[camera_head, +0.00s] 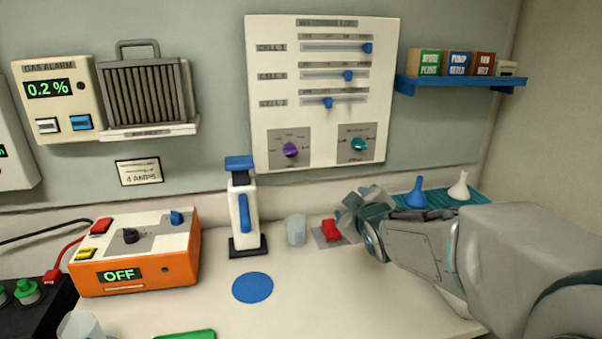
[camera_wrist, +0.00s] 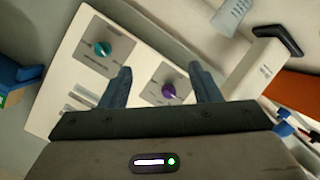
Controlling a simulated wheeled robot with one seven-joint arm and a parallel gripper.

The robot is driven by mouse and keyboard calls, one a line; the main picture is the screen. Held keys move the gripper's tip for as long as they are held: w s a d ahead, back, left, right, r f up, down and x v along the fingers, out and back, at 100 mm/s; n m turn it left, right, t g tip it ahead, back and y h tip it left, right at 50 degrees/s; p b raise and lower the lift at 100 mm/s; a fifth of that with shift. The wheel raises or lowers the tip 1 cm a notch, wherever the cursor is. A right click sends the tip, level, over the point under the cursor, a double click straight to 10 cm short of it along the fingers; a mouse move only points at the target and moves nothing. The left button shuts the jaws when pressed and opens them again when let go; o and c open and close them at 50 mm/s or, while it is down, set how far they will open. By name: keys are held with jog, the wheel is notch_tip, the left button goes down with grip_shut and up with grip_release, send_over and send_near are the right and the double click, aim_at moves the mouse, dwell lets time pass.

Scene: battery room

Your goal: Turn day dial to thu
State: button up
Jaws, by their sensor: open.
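A white wall panel (camera_head: 322,130) carries two round dials on grey plates, a purple dial (camera_head: 291,149) at lower left and a teal dial (camera_head: 358,144) at lower right. Their lettering is too small to read, so I cannot tell which is the day dial or where each points. My gripper (camera_head: 362,205) is open and empty, below the panel and above the bench. In the wrist view, my gripper (camera_wrist: 160,70) has its fingers spread. The purple dial (camera_wrist: 168,92) shows between them, near the right finger, and the teal dial (camera_wrist: 102,48) shows beyond the left finger. Neither dial appears touched.
Three sliders (camera_head: 347,76) sit above the dials. A white and blue stand (camera_head: 242,205) rises left of my gripper, with a red item (camera_head: 330,230) on the bench nearby. Funnels (camera_head: 416,193) stand at right. A blue shelf (camera_head: 460,84) holds small boxes. Space before the panel looks clear.

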jog(key=w+a+n+t+y+b, duration=0.3)
jog(key=w+a+n+y+b, duration=0.1)
jog(key=w+a+n+y, duration=0.25)
jog(key=t+p, duration=0.1)
jog(key=p, duration=0.1)
send_near(293, 155)
jog(key=shift+n+y, duration=0.25)
jog(key=shift+y, duration=0.1)
jog(key=x, duration=0.8)
jog(key=shift+w+a+r, duration=0.15)
jog(key=shift+w+r, duration=0.05)
jog(key=shift+r, duration=0.15)
jog(key=c, duration=1)
